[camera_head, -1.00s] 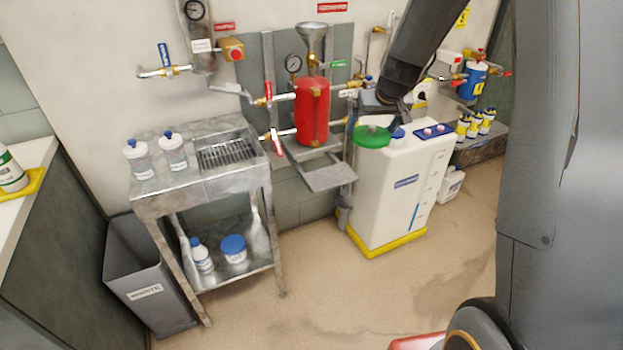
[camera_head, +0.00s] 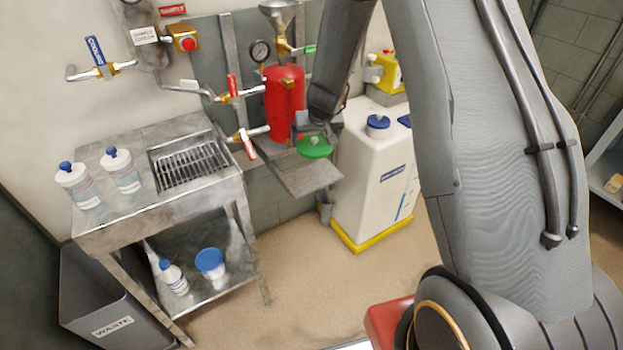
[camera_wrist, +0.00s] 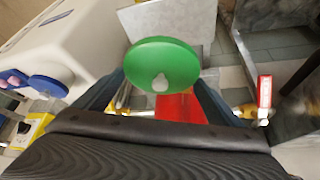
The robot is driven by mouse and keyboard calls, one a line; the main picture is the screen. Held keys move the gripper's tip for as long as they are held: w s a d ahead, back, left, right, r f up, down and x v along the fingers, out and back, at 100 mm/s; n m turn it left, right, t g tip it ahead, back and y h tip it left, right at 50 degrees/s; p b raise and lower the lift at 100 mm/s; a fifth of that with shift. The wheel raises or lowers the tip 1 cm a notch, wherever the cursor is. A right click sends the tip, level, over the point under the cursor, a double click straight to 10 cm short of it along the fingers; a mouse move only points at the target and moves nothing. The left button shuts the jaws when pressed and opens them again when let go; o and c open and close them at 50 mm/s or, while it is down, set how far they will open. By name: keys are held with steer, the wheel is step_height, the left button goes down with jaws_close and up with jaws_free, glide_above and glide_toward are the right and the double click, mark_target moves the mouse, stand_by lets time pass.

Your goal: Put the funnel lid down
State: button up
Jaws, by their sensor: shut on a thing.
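The funnel lid is a green disc (camera_head: 315,147) with a small pale knob on top. In the head view my gripper (camera_head: 314,134) is shut on it and holds it above the steel shelf plate (camera_head: 310,178) in front of the red tank. In the wrist view the green lid (camera_wrist: 162,62) lies between the two dark fingers (camera_wrist: 160,84), its pale knob towards me. The metal funnel (camera_head: 280,14) stands above the red tank (camera_head: 284,100), at the top edge of the head view. The lid's underside is hidden.
A steel bench (camera_head: 135,210) with two bottles and a drain grate (camera_head: 190,165) stands at the left. A white container (camera_head: 372,180) with a blue cap stands right of the lid. Red-handled valves (camera_head: 246,142) stick out between bench and tank.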

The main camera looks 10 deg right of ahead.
steer(key=f+b, duration=0.1)
steer(key=f, duration=0.1)
steer(key=f+b, duration=0.1)
steer(key=f, duration=0.2)
steer(key=f+b, duration=0.2)
steer(key=shift+a+f, duration=0.35)
steer(key=shift+f, duration=2.3)
steer(key=shift+f, duration=0.1)
steer(key=o, duration=0.6)
steer(key=shift+f+b, duration=0.1)
steer(key=shift+b, duration=0.2)
steer(key=shift+o, duration=1.1)
